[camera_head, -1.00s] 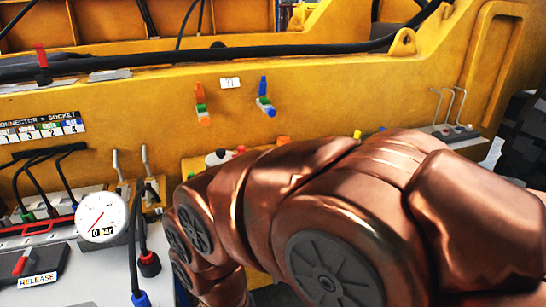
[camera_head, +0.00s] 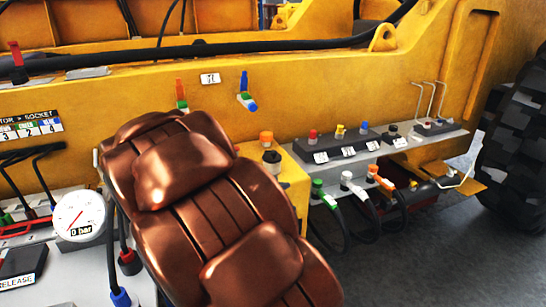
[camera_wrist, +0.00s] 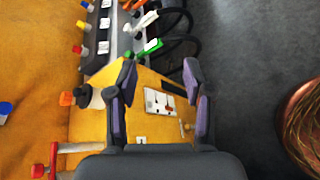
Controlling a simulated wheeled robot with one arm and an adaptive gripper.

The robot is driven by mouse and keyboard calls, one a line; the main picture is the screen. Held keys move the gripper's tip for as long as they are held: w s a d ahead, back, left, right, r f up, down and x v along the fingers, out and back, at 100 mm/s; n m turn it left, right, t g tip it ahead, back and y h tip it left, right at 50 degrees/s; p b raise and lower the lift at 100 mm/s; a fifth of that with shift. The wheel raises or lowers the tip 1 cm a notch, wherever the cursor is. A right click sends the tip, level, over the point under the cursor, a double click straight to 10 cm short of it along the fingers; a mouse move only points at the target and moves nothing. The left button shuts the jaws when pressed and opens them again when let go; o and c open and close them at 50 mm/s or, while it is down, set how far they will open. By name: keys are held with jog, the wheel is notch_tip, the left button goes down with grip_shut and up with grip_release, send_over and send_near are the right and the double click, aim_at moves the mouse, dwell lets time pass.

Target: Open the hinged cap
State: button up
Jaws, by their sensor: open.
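I cannot tell for sure which part is the hinged cap. In the wrist view my gripper (camera_wrist: 160,78) is open and empty. Its two dark fingers point at a yellow box (camera_wrist: 165,82) that bears a white plate (camera_wrist: 160,103) with small dark and reddish parts. The plate lies between the fingers in the picture; I see no contact. An orange knob (camera_wrist: 66,98) and a black-and-white knob (camera_wrist: 88,97) stand left of the fingers. In the head view they show as an orange knob (camera_head: 266,138) and a black knob (camera_head: 272,159). My arm hides the gripper there.
A grey block with red, yellow and blue knobs (camera_head: 340,148) sits on a ledge. Green, white and orange plugs with black cables (camera_head: 346,184) hang below it. A gauge (camera_head: 79,216) stands at left. A tyre (camera_head: 515,150) is at right. Grey floor (camera_head: 420,250) is free.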

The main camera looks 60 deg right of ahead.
jog(key=w+d+n+t+h, duration=0.1)
jog(key=w+d+n+h, duration=0.35)
jog(key=w+d, duration=0.35)
jog(key=n+t+h+b, duration=0.1)
jog(key=n+t+h, duration=0.1)
jog(key=n+t, duration=0.55)
send_near(272, 155)
jog(key=d, duration=0.1)
jog(key=w+d+g, duration=0.1)
jog(key=d+n+g, duration=0.1)
jog(key=shift+w+d+r+y, duration=0.2)
jog(key=shift+r+y, duration=0.05)
jog(key=shift+r, duration=0.1)
jog(key=shift+w+d+p, duration=0.15)
jog(key=shift+d+p, duration=0.25)
jog(key=shift+d, duration=1.5)
jog(key=shift+w+d+p, duration=0.2)
jog(key=shift+d+p, duration=0.15)
jog(key=shift+d, duration=1.55)
grip_shut()
